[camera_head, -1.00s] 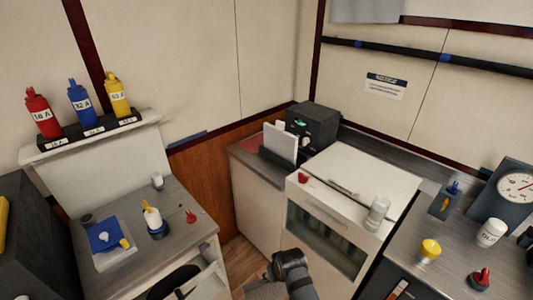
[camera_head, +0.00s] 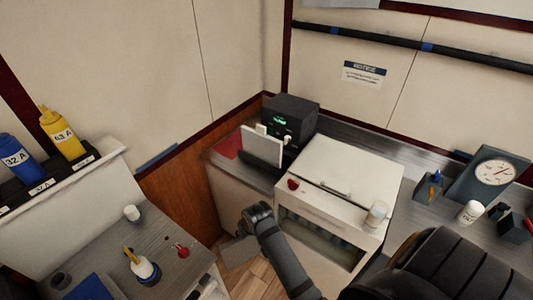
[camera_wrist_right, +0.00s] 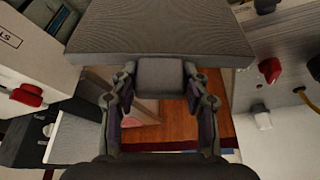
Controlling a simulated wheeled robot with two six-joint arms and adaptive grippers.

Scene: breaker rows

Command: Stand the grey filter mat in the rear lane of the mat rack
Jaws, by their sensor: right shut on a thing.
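The grey filter mat (camera_wrist_right: 160,30) spans the top of the right wrist view as a ribbed grey slab. My right gripper (camera_wrist_right: 162,82) is shut on its narrow grey end, with one finger on each side. In the head view the mat (camera_head: 239,251) shows as a grey patch beside my right wrist, over the floor gap, apart from the rack. The dark mat rack (camera_head: 287,158) stands on the back counter with a white panel (camera_head: 261,147) upright in it. Its lanes are hard to tell apart. My left gripper is not in view.
A black box with a green display (camera_head: 290,118) stands behind the rack. A white cabinet (camera_head: 345,170) with a red knob (camera_head: 293,184) and a clear jar (camera_head: 376,215) is to its right. A red patch (camera_head: 227,146) lies left of the rack.

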